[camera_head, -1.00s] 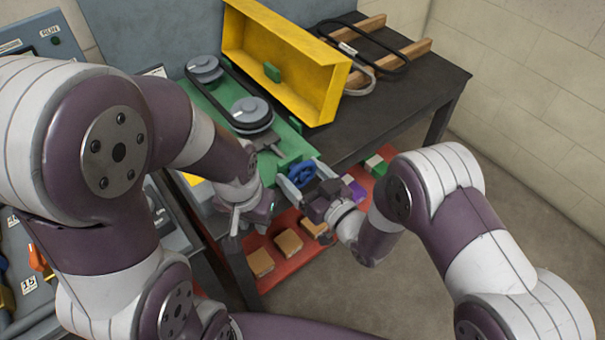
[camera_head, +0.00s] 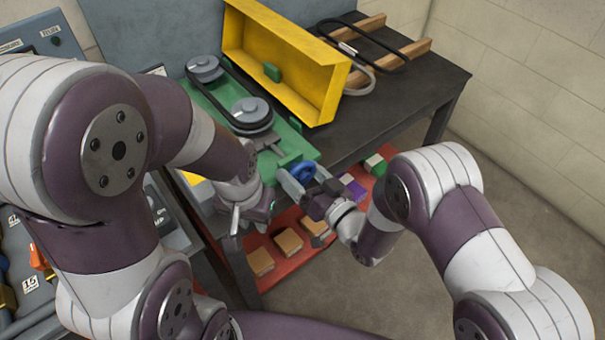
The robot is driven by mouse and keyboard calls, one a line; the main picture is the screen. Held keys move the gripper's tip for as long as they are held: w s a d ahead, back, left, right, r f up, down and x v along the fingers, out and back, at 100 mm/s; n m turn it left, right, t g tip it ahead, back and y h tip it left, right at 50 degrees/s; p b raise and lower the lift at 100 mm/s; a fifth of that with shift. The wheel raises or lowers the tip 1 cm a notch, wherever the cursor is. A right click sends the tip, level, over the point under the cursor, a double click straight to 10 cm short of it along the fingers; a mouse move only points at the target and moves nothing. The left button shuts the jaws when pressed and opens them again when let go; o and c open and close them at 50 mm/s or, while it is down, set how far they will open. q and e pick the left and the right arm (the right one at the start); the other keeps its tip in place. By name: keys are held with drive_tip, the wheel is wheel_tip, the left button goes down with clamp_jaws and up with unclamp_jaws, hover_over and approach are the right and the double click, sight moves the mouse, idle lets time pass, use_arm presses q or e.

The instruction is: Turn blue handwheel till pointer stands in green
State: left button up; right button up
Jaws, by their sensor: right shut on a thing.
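The blue handwheel (camera_head: 302,173) is at the front edge of the green machine plate (camera_head: 220,103), which carries two grey pulleys and a black belt. My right gripper (camera_head: 297,180) is shut on the handwheel's rim, its fingers reaching in from the lower right. My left gripper (camera_head: 238,212) hangs beside the bench front, left of the handwheel; its jaws are too small and partly hidden to tell their state. The pointer and its green zone cannot be made out.
A yellow guard (camera_head: 285,60) stands open-faced behind the plate. Spare belts (camera_head: 365,45) and wooden strips lie on the dark bench (camera_head: 400,100). Below, a red shelf (camera_head: 275,277) holds several small blocks. A control panel is at left.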

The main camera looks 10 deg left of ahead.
drive_tip(key=o, duration=0.9)
drive_tip(key=v, duration=1.2)
drive_tip(key=shift+s+d, duration=0.3)
